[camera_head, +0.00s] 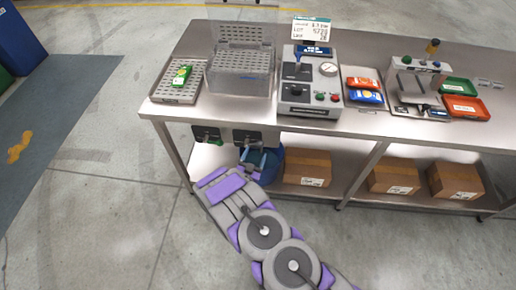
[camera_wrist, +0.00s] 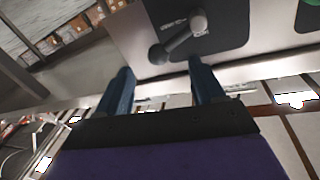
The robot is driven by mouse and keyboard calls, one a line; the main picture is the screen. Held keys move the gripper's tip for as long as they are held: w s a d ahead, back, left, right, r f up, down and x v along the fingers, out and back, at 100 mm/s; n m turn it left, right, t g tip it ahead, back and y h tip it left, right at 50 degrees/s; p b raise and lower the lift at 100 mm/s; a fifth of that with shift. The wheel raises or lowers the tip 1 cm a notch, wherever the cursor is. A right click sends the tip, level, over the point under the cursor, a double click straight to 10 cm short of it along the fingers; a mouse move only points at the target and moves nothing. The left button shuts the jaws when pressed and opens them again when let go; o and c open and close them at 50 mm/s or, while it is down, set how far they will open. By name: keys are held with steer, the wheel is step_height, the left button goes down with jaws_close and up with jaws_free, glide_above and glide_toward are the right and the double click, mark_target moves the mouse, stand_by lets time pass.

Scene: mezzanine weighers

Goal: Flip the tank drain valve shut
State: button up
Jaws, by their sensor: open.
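I cannot read which is marked as the drain valve. My gripper (camera_head: 254,156) is just below and in front of the right plate. In the wrist view my two blue fingers (camera_wrist: 160,70) are open and empty. A grey lever with rounded ends (camera_wrist: 182,38) on a black plate (camera_wrist: 228,30) lies just beyond the fingertips, slanting, with no visible contact.
The steel bench (camera_head: 300,125) spans the view. On it are a perforated tray (camera_head: 165,94) with a green packet, a control unit (camera_head: 310,85), a tray of packets (camera_head: 363,88) and a red tray (camera_head: 466,107). Cardboard boxes (camera_head: 307,167) sit on the lower shelf.

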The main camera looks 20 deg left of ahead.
steer(key=w, duration=0.3)
steer(key=w+b, duration=0.1)
steer(key=w, duration=0.1)
steer(key=shift+a, duration=0.25)
steer(key=shift+c, duration=0.4)
steer(key=shift+d+f, duration=0.1)
steer(key=shift+f, duration=0.05)
jaws_close()
